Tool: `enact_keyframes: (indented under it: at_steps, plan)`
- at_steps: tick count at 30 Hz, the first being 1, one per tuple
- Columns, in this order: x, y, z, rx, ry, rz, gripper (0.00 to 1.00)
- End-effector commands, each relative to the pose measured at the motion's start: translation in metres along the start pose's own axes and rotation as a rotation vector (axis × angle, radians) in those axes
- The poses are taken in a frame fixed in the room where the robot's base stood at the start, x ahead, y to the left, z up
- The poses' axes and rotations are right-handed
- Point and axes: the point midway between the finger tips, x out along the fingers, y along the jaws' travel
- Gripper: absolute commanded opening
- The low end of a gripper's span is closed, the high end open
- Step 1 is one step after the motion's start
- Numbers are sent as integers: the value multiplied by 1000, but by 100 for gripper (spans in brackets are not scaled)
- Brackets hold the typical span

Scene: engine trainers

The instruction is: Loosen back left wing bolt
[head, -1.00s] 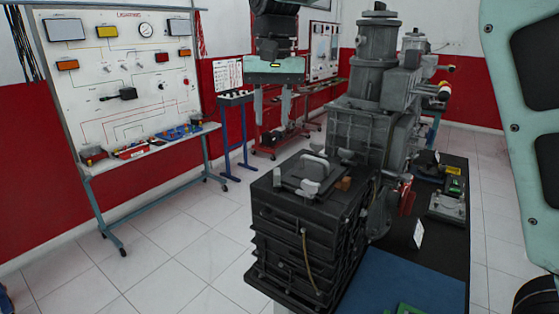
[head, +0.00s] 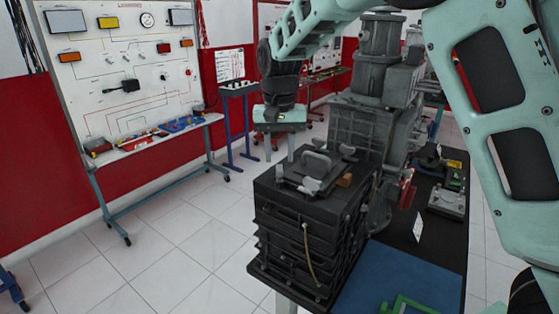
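A dark engine block (head: 300,235) stands on the bench with a grey lid (head: 300,177) and raised handle (head: 316,160) on top. Light grey wing bolts sit around the lid: one at its left corner (head: 280,169), one at the near side (head: 310,187) and one at the far right (head: 346,150). I cannot tell for certain which is the back left one. My gripper (head: 280,152) points down at the block's far left edge, close above the left wing bolt in the picture. Its two fingers are apart with nothing seen between them. Whether they touch anything is unclear.
A tall grey machine (head: 365,125) stands right behind the block. A small brown piece (head: 345,180) lies beside the lid. A blue mat (head: 410,275) covers the bench's near part. A lighting board (head: 125,70) stands at left, with clear floor between.

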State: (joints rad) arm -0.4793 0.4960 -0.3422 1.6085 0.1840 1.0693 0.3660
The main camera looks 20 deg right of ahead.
Motion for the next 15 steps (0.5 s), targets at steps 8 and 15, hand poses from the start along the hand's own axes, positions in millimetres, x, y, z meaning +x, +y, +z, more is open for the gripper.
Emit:
enact_keyframes:
  at_steps: [8, 15]
  plan:
    - [33, 0, 0, 0, -1, 1, 36]
    - [38, 0, 0, 0, 1, 0, 36]
